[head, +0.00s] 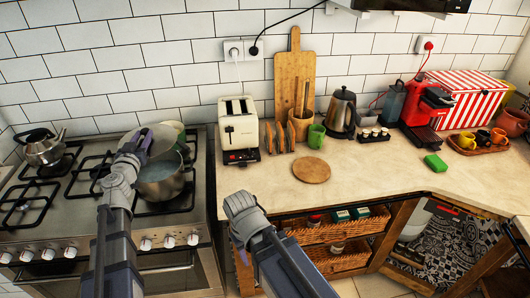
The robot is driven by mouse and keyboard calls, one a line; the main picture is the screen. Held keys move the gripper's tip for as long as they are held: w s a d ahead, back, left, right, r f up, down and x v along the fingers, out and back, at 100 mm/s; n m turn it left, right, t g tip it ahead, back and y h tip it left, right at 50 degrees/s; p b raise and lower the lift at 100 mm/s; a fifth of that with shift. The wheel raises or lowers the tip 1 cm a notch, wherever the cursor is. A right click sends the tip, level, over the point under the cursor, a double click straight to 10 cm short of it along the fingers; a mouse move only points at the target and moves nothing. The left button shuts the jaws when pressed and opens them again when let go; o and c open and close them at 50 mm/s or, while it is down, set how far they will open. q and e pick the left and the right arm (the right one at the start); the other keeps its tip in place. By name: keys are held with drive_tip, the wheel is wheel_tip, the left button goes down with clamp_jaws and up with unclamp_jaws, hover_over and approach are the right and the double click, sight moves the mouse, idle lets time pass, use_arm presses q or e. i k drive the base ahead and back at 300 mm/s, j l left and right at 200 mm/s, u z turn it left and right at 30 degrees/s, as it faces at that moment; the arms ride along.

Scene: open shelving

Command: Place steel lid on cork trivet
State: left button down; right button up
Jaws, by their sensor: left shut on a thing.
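The steel lid (158,138) is a round greyish disc, tilted above the steel pot (160,187) on the stove. My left gripper (136,147) is shut on the lid at its left side and hides part of it. The lid is at the back left of the pot, and the pot's opening shows beside it. The cork trivet (311,170) is a flat brown disc lying bare on the counter, right of the stove. My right gripper (238,203) is in front of the counter's edge, lower left of the trivet; its fingers are too unclear to tell open from shut.
A cream toaster (239,130) stands between the stove and the trivet. A green mug (316,136) and wooden toast-like racks (280,138) stand behind the trivet. A green sponge (435,163) lies to the right. The counter (375,175) around the trivet is clear.

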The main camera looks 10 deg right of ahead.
sight(314, 173)
drive_tip(key=k+l+z, duration=0.1)
drive_tip(key=l+z, duration=0.2)
drive_tip(key=l, duration=0.55)
drive_tip(key=l+z, duration=0.3)
drive_tip(key=l, duration=0.55)
